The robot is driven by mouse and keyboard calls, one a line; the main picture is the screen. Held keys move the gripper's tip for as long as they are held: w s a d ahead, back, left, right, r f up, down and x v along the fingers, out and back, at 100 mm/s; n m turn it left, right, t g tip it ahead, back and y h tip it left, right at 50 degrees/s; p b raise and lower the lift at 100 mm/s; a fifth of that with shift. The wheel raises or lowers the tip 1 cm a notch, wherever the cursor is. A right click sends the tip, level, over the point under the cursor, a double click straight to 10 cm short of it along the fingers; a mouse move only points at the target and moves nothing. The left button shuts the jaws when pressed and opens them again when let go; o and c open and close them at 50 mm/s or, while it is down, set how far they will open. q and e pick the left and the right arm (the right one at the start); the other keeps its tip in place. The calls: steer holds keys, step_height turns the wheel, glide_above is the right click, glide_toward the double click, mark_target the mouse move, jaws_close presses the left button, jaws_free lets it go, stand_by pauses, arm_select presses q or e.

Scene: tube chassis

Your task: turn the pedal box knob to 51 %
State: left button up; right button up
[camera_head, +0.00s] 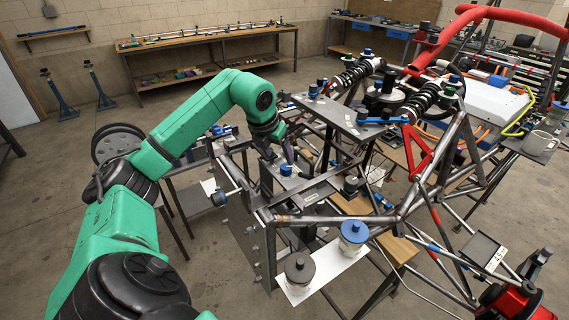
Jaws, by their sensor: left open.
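The left arm, green and black, comes in from the left. Its left gripper (287,158) is open and points down among the front parts of the tube chassis (330,216). A small blue-topped knob (286,170) sits just below the fingertips on a grey plate. I cannot tell whether the fingers touch it or stand around it. I cannot read any percentage or tell for certain which knob belongs to the pedal box. My right gripper is not in view.
A grey cylinder with a dark knob (299,268) stands on a white plate in front. Chassis tubes and a raised metal plate (342,116) crowd the space right of the gripper. A workbench (215,36) stands at the back wall. The floor at left is mostly open.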

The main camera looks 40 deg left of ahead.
mark_target(285, 167)
arm_select(q)
steer(key=x, duration=0.3)
steer(key=p+x, duration=0.1)
steer(key=x, duration=0.2)
steer(key=shift+w+d, duration=0.2)
steer(key=shift+w, duration=0.3)
steer(key=shift+f, duration=0.35)
steer(key=shift+a+f, duration=0.1)
steer(key=shift+a, duration=0.05)
steer(key=shift+s, duration=0.1)
jaws_close()
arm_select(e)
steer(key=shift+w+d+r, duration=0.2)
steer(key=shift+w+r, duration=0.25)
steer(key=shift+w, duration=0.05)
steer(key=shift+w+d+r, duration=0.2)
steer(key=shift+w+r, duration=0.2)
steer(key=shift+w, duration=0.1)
arm_select(q)
steer(key=shift+m, duration=0.3)
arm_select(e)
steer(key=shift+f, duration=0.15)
